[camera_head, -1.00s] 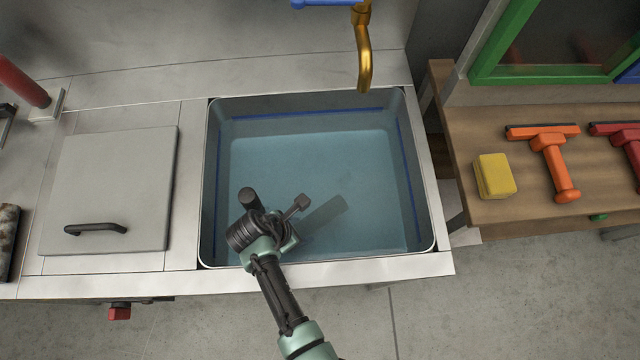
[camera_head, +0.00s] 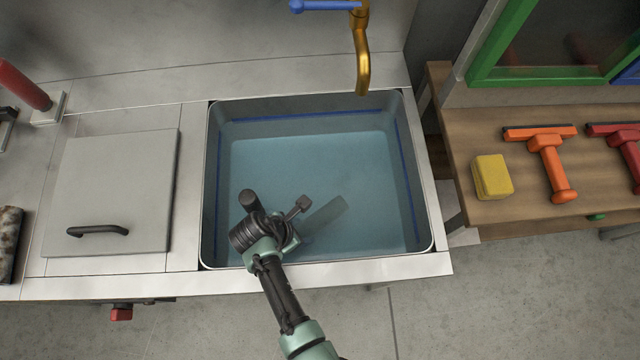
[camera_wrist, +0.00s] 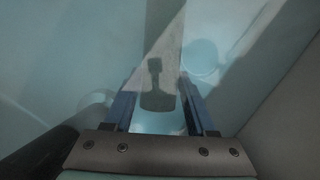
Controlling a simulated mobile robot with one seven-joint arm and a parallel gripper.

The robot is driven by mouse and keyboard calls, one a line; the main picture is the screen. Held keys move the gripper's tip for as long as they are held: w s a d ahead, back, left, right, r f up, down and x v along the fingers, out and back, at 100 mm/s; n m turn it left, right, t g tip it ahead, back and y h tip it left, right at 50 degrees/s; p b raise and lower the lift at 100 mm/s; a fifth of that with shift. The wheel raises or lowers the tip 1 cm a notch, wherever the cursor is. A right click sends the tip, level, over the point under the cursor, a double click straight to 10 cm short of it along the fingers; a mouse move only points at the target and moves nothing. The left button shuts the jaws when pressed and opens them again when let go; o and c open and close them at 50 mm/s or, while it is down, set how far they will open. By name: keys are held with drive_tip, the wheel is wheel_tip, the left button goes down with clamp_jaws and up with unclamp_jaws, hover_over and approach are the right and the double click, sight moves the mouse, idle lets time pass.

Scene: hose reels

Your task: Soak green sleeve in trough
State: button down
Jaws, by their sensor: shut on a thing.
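The trough (camera_head: 213,150) is a grey basin of blue water with a blue line around its inner walls. My gripper (camera_wrist: 160,80) is down in the trough near its front left; the arm hides its fingers in the head view. In the wrist view its fingers are closed on a long flat strip (camera_wrist: 166,35), which points away from me with a dark shadow across it. In the head view this strip, the sleeve, (camera_head: 324,215) looks pale grey-green and appears to lie in the water, slanting up to the right. Its near end is hidden.
A brass tap (camera_head: 362,65) with a blue handle hangs over the trough's back edge. A lidded panel (camera_head: 110,190) with a black handle is at left. A wooden bench (camera_head: 490,208) at right carries a yellow sponge (camera_head: 492,177) and an orange squeegee (camera_head: 550,165).

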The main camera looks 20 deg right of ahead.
drive_tip(key=shift+a, duration=0.2)
drive_tip(key=shift+d, duration=0.15)
drive_tip(key=shift+s+d+p, duration=0.1)
drive_tip(key=shift+d+p, duration=0.2)
drive_tip(key=shift+p, duration=0.05)
drive_tip(key=shift+a, duration=0.2)
drive_tip(key=shift+a, duration=0.25)
drive_tip(key=shift+d, duration=0.2)
idle(0.4)
drive_tip(key=shift+d+p, duration=0.2)
drive_tip(key=shift+p, duration=0.2)
drive_tip(key=shift+r, duration=0.1)
